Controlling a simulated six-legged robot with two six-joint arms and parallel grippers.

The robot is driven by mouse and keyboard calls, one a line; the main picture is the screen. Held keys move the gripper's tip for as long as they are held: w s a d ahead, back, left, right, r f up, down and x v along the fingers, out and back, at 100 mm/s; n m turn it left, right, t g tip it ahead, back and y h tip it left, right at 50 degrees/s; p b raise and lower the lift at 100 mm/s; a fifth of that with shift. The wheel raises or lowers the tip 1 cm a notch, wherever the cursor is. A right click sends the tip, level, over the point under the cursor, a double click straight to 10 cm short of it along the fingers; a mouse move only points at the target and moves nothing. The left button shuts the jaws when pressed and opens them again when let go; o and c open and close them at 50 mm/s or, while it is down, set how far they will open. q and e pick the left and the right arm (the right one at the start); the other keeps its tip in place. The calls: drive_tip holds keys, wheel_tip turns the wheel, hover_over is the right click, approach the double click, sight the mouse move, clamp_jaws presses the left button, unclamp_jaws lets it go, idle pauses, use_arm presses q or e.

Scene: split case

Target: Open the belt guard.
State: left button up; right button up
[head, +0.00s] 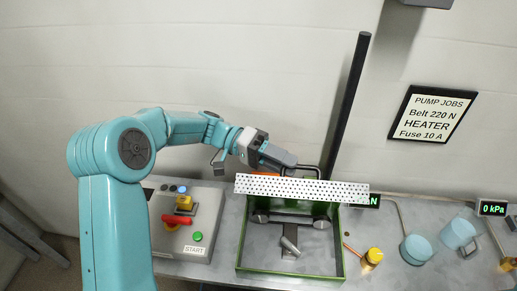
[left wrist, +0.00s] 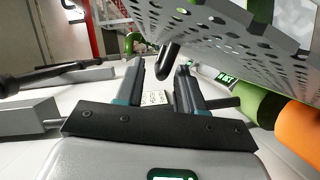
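The belt guard (head: 300,188) is a pale perforated plate above the far part of a green-rimmed box (head: 241,243). It also shows in the wrist view as a grey perforated sheet (left wrist: 225,50) at the upper right. A dark bar handle (head: 318,169) stands at its far side. My left gripper (head: 290,162) is beside the handle, just above the plate. In the wrist view its two fingers (left wrist: 160,80) are apart, and the rounded dark handle end (left wrist: 167,58) shows between their tips. I see no finger closed on it. My right gripper is not in view.
Inside the box are pulleys (head: 321,223). A control panel (head: 183,250) with a red lever and START button is left of it. A yellow knob (head: 374,255) and pale blue cups (head: 415,249) stand right. A dark pole (head: 348,105) rises behind.

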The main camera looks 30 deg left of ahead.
use_arm(q)
drive_tip(key=a+r+b, duration=0.1)
drive_tip(key=a, duration=1.3)
drive_tip(key=shift+w+a+r+b, duration=0.15)
drive_tip(key=shift+a+r+b, duration=0.15)
drive_tip(key=shift+b, duration=0.1)
